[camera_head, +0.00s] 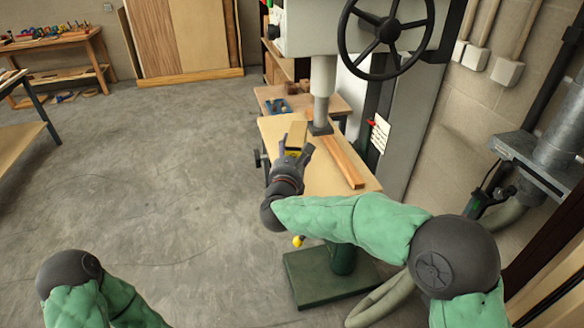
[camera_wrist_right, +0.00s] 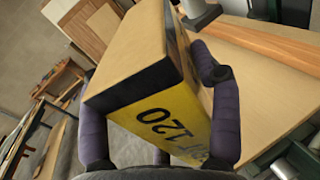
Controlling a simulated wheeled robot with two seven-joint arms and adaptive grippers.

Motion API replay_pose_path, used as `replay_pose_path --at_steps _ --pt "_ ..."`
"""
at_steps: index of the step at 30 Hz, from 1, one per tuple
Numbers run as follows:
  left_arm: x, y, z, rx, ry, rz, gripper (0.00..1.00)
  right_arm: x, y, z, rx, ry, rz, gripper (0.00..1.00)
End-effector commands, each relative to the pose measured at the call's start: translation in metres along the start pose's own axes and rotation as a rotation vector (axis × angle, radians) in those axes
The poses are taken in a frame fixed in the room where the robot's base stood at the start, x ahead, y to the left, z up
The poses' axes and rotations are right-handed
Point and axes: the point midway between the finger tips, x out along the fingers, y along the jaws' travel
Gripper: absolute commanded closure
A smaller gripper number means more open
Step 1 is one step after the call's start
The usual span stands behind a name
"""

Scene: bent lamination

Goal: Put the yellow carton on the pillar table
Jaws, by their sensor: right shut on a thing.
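The yellow carton (camera_head: 296,134) is a tilted box with a tan face, dark edges and a yellow side. In the right wrist view the carton (camera_wrist_right: 150,55) shows "120" in black print. My right gripper (camera_head: 294,155) is shut on it, one finger on each side. The pillar table (camera_head: 322,182) is the light wooden top under the drilling machine. The carton appears over its left part in the head view; I cannot tell whether they touch. My left gripper is out of view; only part of that arm shows at bottom left.
A long wooden strip (camera_head: 342,161) lies on the right of the pillar table. The grey machine spindle (camera_head: 321,100) comes down close behind the carton. A large black handwheel (camera_head: 388,28) is above. A lower bench with a blue item (camera_head: 278,105) stands behind. Floor at left is clear.

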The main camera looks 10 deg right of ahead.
Motion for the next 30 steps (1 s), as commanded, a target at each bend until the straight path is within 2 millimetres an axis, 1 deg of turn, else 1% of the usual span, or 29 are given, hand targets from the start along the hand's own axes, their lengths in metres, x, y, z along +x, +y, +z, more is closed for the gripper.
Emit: replay_pose_path --at_steps 1,4,7,14,16,21,23,30 --pt "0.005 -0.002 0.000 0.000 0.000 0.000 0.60 0.007 0.001 -0.014 -0.004 0.004 -0.001 0.81" --pt "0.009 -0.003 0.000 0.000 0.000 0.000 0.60 0.019 0.003 -0.028 -0.003 0.003 -0.001 0.81" --pt "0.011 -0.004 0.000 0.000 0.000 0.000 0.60 0.027 0.005 -0.037 -0.002 0.002 0.000 0.81" --pt "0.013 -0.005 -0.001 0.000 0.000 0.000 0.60 0.035 0.006 -0.047 -0.002 0.002 0.000 0.81" --pt "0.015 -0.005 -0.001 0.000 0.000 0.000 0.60 0.041 0.007 -0.053 -0.002 0.003 0.000 0.81" --pt "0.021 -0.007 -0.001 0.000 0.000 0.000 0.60 0.039 0.007 -0.078 -0.003 0.003 0.001 0.81" --pt "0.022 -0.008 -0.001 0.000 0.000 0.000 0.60 0.039 0.007 -0.081 -0.002 0.001 0.001 0.81" --pt "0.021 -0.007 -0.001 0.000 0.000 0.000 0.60 0.039 0.007 -0.080 0.000 0.000 0.001 0.81"
